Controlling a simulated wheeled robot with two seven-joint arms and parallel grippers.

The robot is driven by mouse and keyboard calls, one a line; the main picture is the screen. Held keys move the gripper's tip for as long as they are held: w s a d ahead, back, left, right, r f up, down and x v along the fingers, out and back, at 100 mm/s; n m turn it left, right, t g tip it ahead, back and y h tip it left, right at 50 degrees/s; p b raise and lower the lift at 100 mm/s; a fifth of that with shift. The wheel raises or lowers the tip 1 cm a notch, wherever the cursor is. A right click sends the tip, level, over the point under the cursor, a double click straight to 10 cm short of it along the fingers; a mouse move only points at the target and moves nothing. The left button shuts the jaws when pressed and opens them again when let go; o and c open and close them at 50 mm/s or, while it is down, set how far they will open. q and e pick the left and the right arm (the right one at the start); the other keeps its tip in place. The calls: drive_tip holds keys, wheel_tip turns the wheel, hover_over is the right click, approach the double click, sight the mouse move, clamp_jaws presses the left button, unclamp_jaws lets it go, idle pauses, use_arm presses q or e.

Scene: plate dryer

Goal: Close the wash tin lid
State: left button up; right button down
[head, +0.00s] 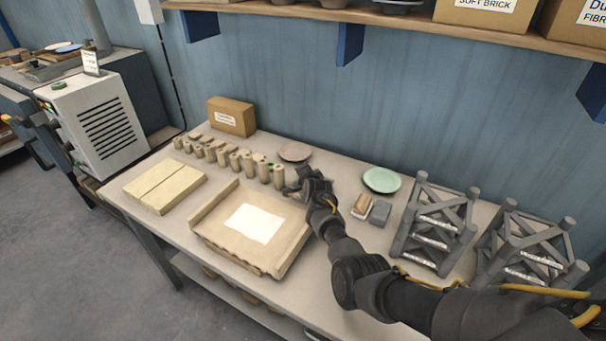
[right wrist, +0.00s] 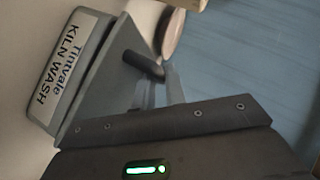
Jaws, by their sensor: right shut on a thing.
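The wash tin (right wrist: 68,68) is grey with a white "Tintvale KILN WASH" label and fills the left of the right wrist view. A flat grey panel that looks like its lid (right wrist: 108,88) has a dark rod-like handle (right wrist: 140,65). My right gripper (right wrist: 165,82) is shut at this handle, its fingertips partly hidden. In the head view my right gripper (head: 300,188) is low over the table behind the tray, and it largely hides the tin. How far the lid stands open cannot be told. My left gripper is out of view.
The tray (head: 205,222) with a white sheet lies in front of my right gripper. Several clay cylinders (head: 235,160) stand to its left. A mauve plate (head: 295,151) is behind it. A green plate (head: 381,180), two small blocks (head: 370,208) and grey racks (head: 437,225) are right.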

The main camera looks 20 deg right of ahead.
drive_tip(key=shift+w+a+r, duration=0.4)
drive_tip(key=shift+a+r, duration=0.05)
drive_tip(key=shift+a, duration=0.05)
drive_tip(key=c, duration=1.7)
unclamp_jaws()
drive_tip(key=shift+a, duration=0.1)
drive_tip(key=shift+c, duration=0.2)
drive_tip(key=shift+o, duration=1.3)
drive_tip(key=shift+w+f, duration=0.15)
drive_tip(key=shift+f, duration=0.2)
drive_tip(key=shift+s+d+f, duration=0.1)
drive_tip(key=shift+s+d, duration=0.1)
